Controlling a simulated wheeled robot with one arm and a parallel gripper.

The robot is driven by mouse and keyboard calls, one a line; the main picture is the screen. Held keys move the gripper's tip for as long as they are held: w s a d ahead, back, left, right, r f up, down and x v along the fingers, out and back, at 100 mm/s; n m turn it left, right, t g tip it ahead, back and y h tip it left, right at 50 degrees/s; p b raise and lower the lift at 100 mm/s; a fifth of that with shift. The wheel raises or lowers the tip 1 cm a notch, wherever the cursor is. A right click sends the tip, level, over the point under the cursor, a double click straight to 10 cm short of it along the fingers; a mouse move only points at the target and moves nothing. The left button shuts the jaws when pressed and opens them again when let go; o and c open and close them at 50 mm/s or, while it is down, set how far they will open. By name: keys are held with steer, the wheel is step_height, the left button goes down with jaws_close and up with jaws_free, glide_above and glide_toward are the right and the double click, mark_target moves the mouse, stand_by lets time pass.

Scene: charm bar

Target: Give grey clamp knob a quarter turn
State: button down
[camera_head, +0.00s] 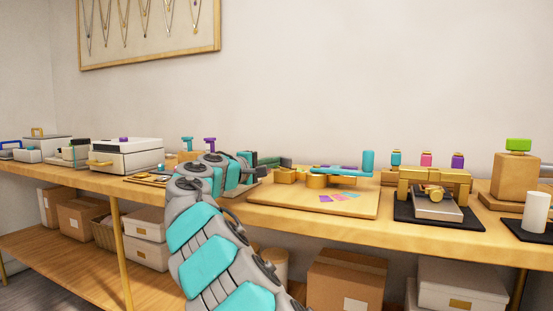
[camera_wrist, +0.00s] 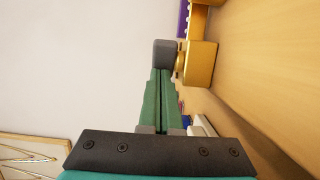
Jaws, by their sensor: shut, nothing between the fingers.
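The grey clamp knob (camera_wrist: 165,53) is a small dark grey block in the wrist view. A short gold collar joins it to a gold clamp block (camera_wrist: 200,63). My gripper (camera_wrist: 158,74) has its green fingers shut with nothing between them. The fingertips point at the knob and end right by it; I cannot tell whether they touch it. In the head view my gripper (camera_head: 286,162) is just above the gold clamp block (camera_head: 287,176) at the left of a wooden board (camera_head: 310,203). The knob cannot be made out there.
A gold fixture with a teal lever (camera_head: 367,161) stands on the board, right of my gripper. A gold press on a black mat (camera_head: 470,218) stands further right. A white box (camera_head: 125,157) is on the counter at left.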

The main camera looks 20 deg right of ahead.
steer(key=shift+w+p, duration=0.9)
steer(key=shift+p, duration=0.35)
steer(key=shift+w+d+p, duration=0.1)
steer(key=shift+w+p, duration=0.1)
steer(key=shift+p, duration=0.1)
